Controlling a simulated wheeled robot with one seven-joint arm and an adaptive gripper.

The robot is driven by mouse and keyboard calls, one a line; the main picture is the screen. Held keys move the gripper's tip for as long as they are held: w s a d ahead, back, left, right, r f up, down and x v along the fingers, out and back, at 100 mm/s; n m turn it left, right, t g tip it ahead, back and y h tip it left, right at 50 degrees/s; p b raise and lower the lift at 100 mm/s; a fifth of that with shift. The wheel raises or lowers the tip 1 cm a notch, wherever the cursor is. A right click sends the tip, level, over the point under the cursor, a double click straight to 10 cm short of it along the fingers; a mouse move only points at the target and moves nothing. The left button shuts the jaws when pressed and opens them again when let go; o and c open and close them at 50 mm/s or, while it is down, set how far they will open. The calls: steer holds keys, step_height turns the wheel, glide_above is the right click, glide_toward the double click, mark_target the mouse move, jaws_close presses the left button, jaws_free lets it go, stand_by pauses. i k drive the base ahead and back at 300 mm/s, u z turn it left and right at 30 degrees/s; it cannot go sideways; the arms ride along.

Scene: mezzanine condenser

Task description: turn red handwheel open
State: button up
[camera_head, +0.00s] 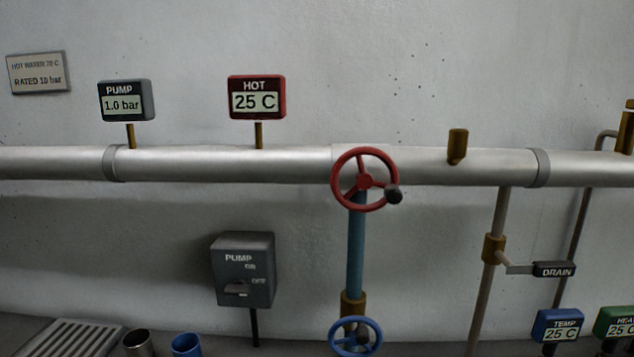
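The red handwheel (365,150) is in the middle of the head view, in front of the large silver pipe (220,163). It has a round red rim, spokes to a red hub, and a dark knob (393,195) at its lower right. Nothing touches the wheel. How far it is turned cannot be told. My gripper is not in view.
A blue handwheel (356,322) sits below on the blue pipe (356,245). A grey pump switch box (243,272) stands lower left, a drain lever (552,269) at right. HOT (256,84) reads 25 C; PUMP (119,87) reads 1.0 bar. Two cups and a grate are at lower left.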

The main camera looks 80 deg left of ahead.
mark_target(394, 195)
steer(key=u, duration=0.2)
steer(key=k, duration=1.2)
steer(key=u, duration=1.2)
